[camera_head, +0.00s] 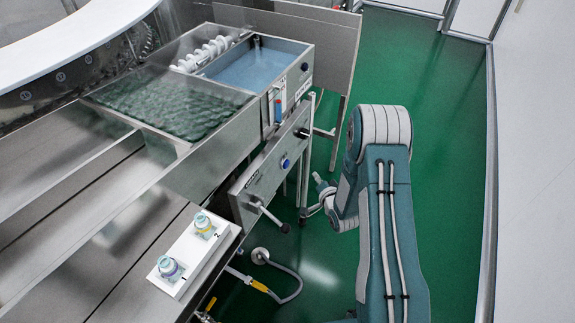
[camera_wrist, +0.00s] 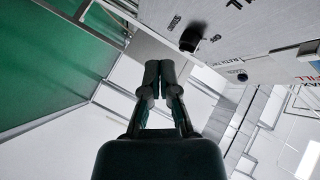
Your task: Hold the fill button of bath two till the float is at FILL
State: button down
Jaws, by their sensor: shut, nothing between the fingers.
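My gripper (camera_head: 318,179) is low at the right of the washer, in front of its end panel and apart from it. In the wrist view its two fingers (camera_wrist: 160,74) are together and empty. A bath with blue liquid (camera_head: 254,66) has a dark round button (camera_head: 304,67) on its end face. A blue-and-white level gauge (camera_head: 279,106) hangs beside it; its float is too small to read. A blue button (camera_head: 285,162) sits on the lower panel. The wrist view shows a dark round knob (camera_wrist: 190,40) up right of the fingertips, and a FILL label (camera_wrist: 305,76) at the right edge.
A lever with a dark knob (camera_head: 270,216) juts from the lower panel. Two small bottles (camera_head: 203,225) (camera_head: 170,268) stand on a white holder. A grey hose (camera_head: 292,276) lies on the green floor. The floor right of my arm is clear up to the wall.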

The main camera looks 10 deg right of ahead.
jog(key=w+a, duration=0.4)
jog(key=a, duration=0.2)
jog(key=shift+w+a, duration=0.15)
jog(key=shift+w, duration=0.1)
dwell(1.3)
jog(key=shift+w+a+r, duration=0.1)
jog(key=shift+w+a, duration=0.1)
jog(key=shift+a, duration=0.1)
jog(key=shift+w+a, duration=0.25)
jog(key=shift+a, duration=0.1)
dwell(0.7)
dwell(2.2)
jog(key=shift+s+d, duration=0.5)
jog(key=shift+d, duration=0.2)
jog(key=shift+s+d, duration=0.75)
jog(key=shift+d, duration=0.3)
jog(key=shift+s+d, duration=0.7)
jog(key=shift+d, duration=0.3)
